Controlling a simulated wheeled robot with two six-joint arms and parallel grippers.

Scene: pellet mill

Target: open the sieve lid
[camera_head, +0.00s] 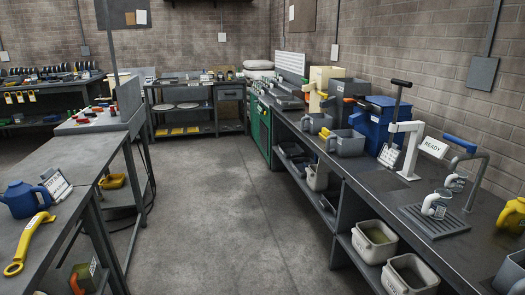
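I cannot pick out the sieve or its lid with certainty. On the right bench there is a blue box-shaped machine (378,118) with a dark T-shaped handle (398,100) standing beside it. Behind it stand a grey box (347,92) and a cream hopper-like unit (322,84). Further back is a green-sided machine (262,125) with a grey top. I cannot tell whether any of these has a sieve lid. Neither of my grippers is in view.
The left bench (93,165) holds a blue jug (24,198) and yellow wrench (28,243). The floor (215,215) between is clear.

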